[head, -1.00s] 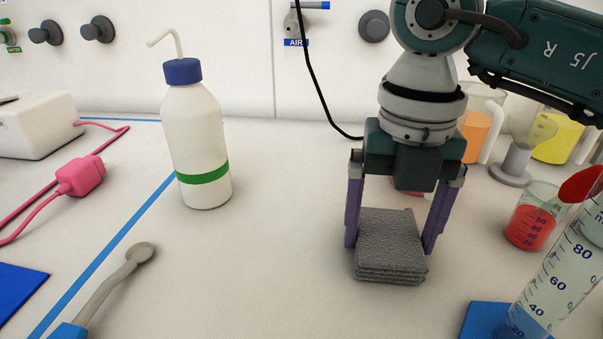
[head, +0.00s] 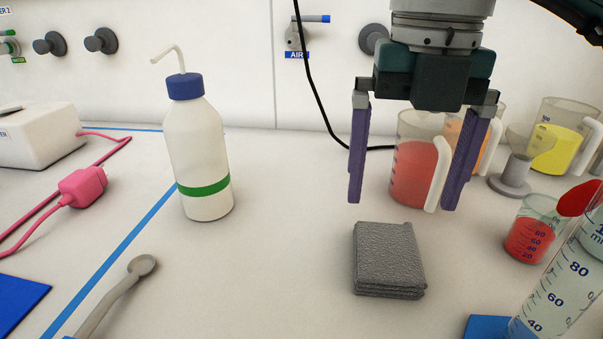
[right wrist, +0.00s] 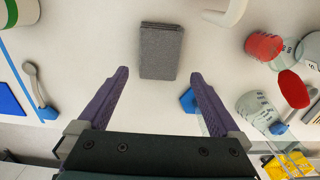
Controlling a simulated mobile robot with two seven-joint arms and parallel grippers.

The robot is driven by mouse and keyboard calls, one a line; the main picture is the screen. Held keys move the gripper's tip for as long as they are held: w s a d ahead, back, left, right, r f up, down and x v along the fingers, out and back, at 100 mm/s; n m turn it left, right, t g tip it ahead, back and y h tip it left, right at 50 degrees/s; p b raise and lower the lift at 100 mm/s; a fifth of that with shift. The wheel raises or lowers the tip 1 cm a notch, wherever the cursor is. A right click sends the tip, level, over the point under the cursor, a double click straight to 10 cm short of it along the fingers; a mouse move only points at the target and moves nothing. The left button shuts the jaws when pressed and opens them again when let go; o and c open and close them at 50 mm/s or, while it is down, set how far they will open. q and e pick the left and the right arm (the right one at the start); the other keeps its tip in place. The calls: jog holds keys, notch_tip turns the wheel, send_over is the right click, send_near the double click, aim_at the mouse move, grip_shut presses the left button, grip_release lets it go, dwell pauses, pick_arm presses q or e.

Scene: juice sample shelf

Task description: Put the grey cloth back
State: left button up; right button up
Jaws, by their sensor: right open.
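The grey cloth (head: 388,258) is folded into a flat stack and lies on the white bench, right of the middle in the head view. It also shows in the right wrist view (right wrist: 161,50), beyond and between the fingertips. My right gripper (head: 402,203) is open and empty, raised above the cloth with its purple fingers apart. It also shows in the right wrist view (right wrist: 158,72). The fingers do not touch the cloth. My left gripper is not in view.
A beaker of red juice (head: 415,165) stands behind the right gripper. A small red beaker (head: 530,235) and a measuring cylinder (head: 570,285) stand to the right. A white wash bottle (head: 197,150) and a spoon (head: 120,290) are on the left. Bench between bottle and cloth is clear.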

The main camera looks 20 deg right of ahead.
notch_tip(320, 180, up, 4)
jog(key=shift+f+p, duration=0.1)
jog(key=shift+p, duration=0.25)
